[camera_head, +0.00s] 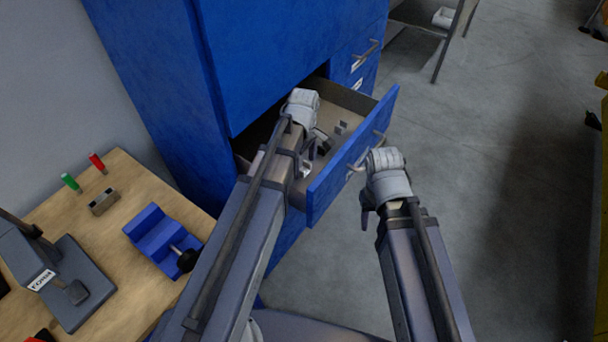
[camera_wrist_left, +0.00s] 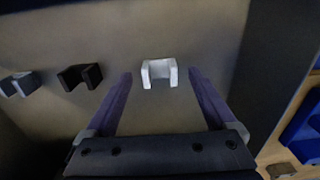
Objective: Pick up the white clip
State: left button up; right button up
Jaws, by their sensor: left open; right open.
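The white clip (camera_wrist_left: 160,72) lies on the bottom of the open drawer (camera_head: 357,103), between the two fingers of my left gripper (camera_wrist_left: 159,77) in the left wrist view. The fingers are apart, with a gap on each side of the clip. In the head view the white clip (camera_head: 307,170) shows only partly beside my left arm, which reaches into the drawer. My right gripper (camera_head: 367,203) is outside the drawer front, close to its handle; its fingers are mostly hidden and nothing shows in them.
A black clip (camera_wrist_left: 80,75) and a grey clip (camera_wrist_left: 20,84) lie in the drawer left of the white one. The blue cabinet (camera_head: 290,50) stands behind. A wooden table (camera_head: 120,185) at left holds a blue block (camera_head: 158,240).

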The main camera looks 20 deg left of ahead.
pick_arm(q)
jog(key=shift+f+b, duration=0.5)
jog(key=shift+f, duration=0.45)
jog(key=shift+r, duration=0.1)
jog(key=shift+c, duration=0.2)
jog(key=c, duration=1.4)
